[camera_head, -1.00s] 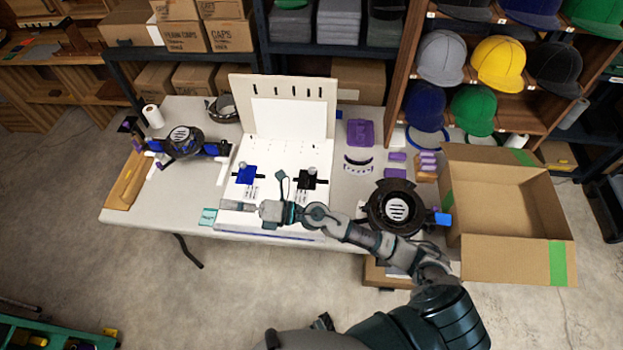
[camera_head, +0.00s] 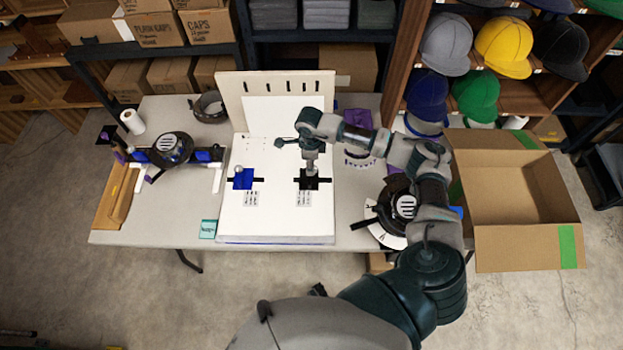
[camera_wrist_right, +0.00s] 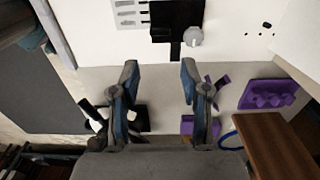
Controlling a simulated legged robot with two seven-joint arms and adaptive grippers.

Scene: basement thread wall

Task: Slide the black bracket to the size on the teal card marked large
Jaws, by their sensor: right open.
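The black bracket (camera_head: 313,184) sits on a dark horizontal rail on the white board (camera_head: 278,222). It also shows at the top of the right wrist view (camera_wrist_right: 178,17), with a pale round knob (camera_wrist_right: 193,37) beside it. My right gripper (camera_head: 311,172) points down over the bracket and partly hides it. In the wrist view its fingers (camera_wrist_right: 158,78) are apart with nothing between them. A printed size scale (camera_head: 303,199) lies just below the bracket. The teal card (camera_head: 208,229) lies left of the board; its writing is too small to read. My left gripper is not in view.
A blue bracket (camera_head: 243,179) sits on its own rail to the left. A slotted upright panel (camera_head: 284,84) stands behind the board. A round black device (camera_head: 404,205) and an open cardboard box (camera_head: 518,243) are at right. The table's front left is mostly clear.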

